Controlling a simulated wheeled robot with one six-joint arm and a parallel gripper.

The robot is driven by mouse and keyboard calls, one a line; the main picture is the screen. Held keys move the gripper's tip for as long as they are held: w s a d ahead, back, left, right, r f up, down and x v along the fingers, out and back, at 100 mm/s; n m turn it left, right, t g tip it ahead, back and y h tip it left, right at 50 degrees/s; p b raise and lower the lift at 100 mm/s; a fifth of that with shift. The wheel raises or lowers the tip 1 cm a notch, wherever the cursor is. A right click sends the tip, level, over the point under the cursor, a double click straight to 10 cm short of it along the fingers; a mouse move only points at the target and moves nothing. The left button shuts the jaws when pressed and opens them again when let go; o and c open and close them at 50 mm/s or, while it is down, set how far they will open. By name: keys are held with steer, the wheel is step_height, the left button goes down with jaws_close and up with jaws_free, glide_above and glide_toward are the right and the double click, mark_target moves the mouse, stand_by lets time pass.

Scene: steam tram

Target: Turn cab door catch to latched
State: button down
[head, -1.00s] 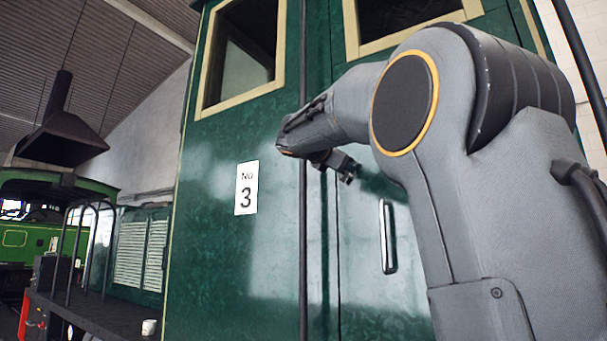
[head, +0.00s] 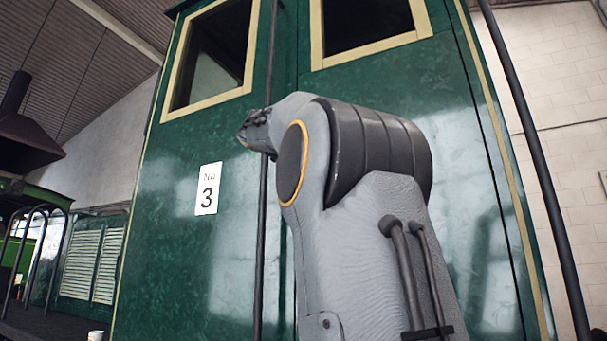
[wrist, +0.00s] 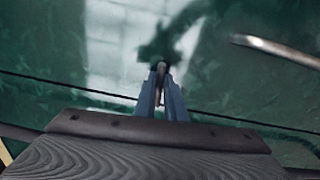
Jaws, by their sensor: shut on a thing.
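The green cab door (head: 400,130) fills much of the head view, and its surface also fills the wrist view (wrist: 60,40). In the wrist view my gripper (wrist: 161,74) reaches to the door with its two blue-grey fingers close together. They are shut on a small dark piece (wrist: 161,66), which I take to be the cab door catch. Its angle is too small and too covered to tell. In the head view my arm hides the fingertips and the catch.
A bright metal handle (wrist: 278,50) lies to the right of the fingers in the wrist view. A dark upright rail (head: 264,230) runs beside the door. A white number 3 plate (head: 208,189) is on the panel at left. A dark slanting pole (head: 540,170) stands at right.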

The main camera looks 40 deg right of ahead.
steer(key=shift+m+b, duration=0.35)
steer(key=shift+m, duration=0.25)
steer(key=c, duration=1.8)
jaws_free()
steer(key=shift+b+v, duration=0.75)
steer(key=shift+v, duration=3.15)
steer(key=shift+f, duration=0.1)
